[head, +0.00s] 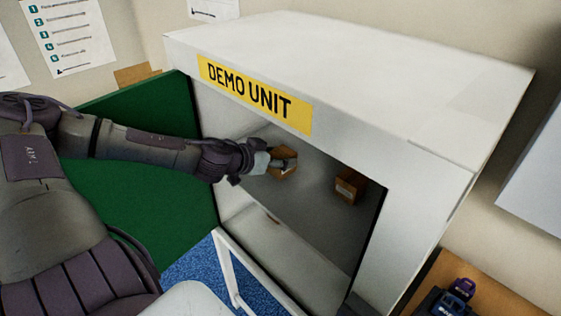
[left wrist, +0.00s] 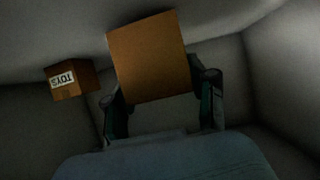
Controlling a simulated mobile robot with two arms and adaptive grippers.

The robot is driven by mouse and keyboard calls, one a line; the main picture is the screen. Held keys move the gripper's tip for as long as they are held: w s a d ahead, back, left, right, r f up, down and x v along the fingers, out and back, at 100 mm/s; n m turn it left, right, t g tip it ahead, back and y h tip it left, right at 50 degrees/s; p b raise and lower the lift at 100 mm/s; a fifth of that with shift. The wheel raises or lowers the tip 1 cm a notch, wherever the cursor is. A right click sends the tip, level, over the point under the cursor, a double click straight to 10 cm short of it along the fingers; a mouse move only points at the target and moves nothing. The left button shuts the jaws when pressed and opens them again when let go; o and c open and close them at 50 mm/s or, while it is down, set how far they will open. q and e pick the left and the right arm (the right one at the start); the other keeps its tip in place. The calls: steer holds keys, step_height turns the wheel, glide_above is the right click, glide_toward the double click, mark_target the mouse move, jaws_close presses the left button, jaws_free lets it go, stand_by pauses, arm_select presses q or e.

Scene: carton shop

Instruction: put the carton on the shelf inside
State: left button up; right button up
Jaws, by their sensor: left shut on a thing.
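My left arm reaches through the open front of the white cabinet labelled DEMO UNIT (head: 420,120). My left gripper (head: 272,163) is shut on a small brown carton (head: 284,170) inside it. In the left wrist view the held carton (left wrist: 150,58) sits between the two fingers of the gripper (left wrist: 163,100). I cannot tell whether it touches the shelf (head: 315,205). A second brown carton marked TOYS (left wrist: 71,79) stands apart from it, also inside, and shows in the head view (head: 350,186) to the right. My right gripper is not in view.
The green door (head: 130,210) stands open at the left of the cabinet. A white frame (head: 228,270) stands below the opening. Dark and purple items (head: 455,296) lie on a brown surface at the lower right. Shelf room shows between the cartons.

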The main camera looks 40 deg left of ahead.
arm_select(q)
steer(key=shift+f+b, duration=0.3)
steer(key=shift+f, duration=0.6)
steer(key=shift+w+f, duration=0.1)
steer(key=shift+w, duration=0.15)
steer(key=shift+b, duration=0.3)
steer(key=o, duration=1.2)
steer(key=shift+f, duration=0.1)
steer(key=shift+c, duration=0.2)
